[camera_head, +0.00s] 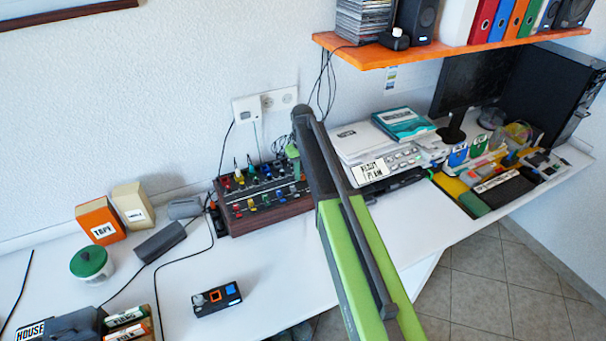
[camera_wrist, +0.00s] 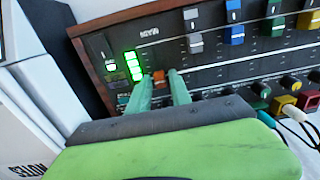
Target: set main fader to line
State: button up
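The mixer (camera_head: 229,222), a dark panel in a wooden case, stands on the desk against the wall in the head view. In the wrist view its panel (camera_wrist: 215,70) appears upside down, with the MAIN label (camera_wrist: 149,34) near the top. My gripper (camera_wrist: 161,77) has its two green fingers apart and pointing at the panel below that label. A small reddish-orange cap, likely the main fader, shows between the fingertips, partly hidden; contact is unclear. The line mark cannot be made out. In the head view my arm mostly hides my gripper (camera_head: 293,151).
Lit green level bars (camera_wrist: 133,66) are left of my fingers. Grey (camera_wrist: 194,42), blue (camera_wrist: 236,34) and other fader caps stand to the right, with knobs and plugged cables below them. An orange shelf (camera_head: 430,52) hangs above the desk at the right.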

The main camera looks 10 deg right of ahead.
aim_at(303, 175)
jog(key=shift+o, duration=0.8)
jog(key=shift+r, duration=0.15)
notch_tip(303, 175, up, 17)
jog(key=p, duration=1.7)
jog(key=s+d+f+m+b, duration=0.1)
jog(key=s+f+m+b, duration=0.1)
jog(key=s, duration=2.4)
jog(key=shift+s+d+f+m, duration=0.2)
jog(key=shift+s+f+m, duration=0.1)
jog(key=shift+m, duration=0.3)
